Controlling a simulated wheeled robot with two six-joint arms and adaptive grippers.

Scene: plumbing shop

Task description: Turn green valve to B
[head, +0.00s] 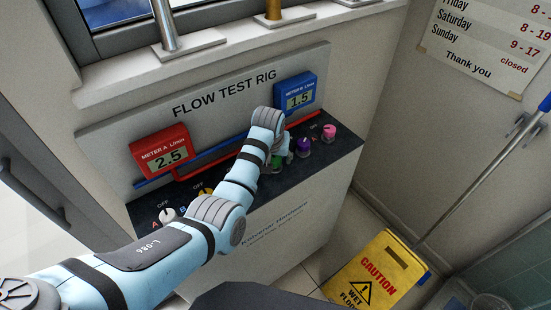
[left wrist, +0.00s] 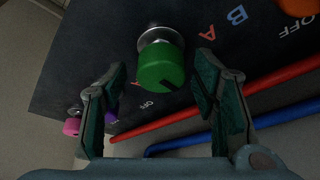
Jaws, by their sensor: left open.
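The green valve (left wrist: 162,66) is a round knob on a metal stem. In the head view only a bit of the green valve (head: 277,162) shows beside my left arm. A dark pointer mark on its face points to the lower right in the wrist view; its exact setting is unclear. A red A (left wrist: 208,31), a blue B (left wrist: 238,15) and white OFF marks are on the dark panel (left wrist: 75,50). My left gripper (left wrist: 159,72) is open, one finger on each side of the green knob, with visible gaps. My right gripper is out of view.
Purple (head: 304,145) and pink (head: 329,132) knobs stand right of the green one; white (head: 167,214) and yellow (head: 206,190) knobs stand left. Red and blue pipes (left wrist: 195,139) run along the panel's back. A yellow caution sign (head: 378,270) stands on the floor.

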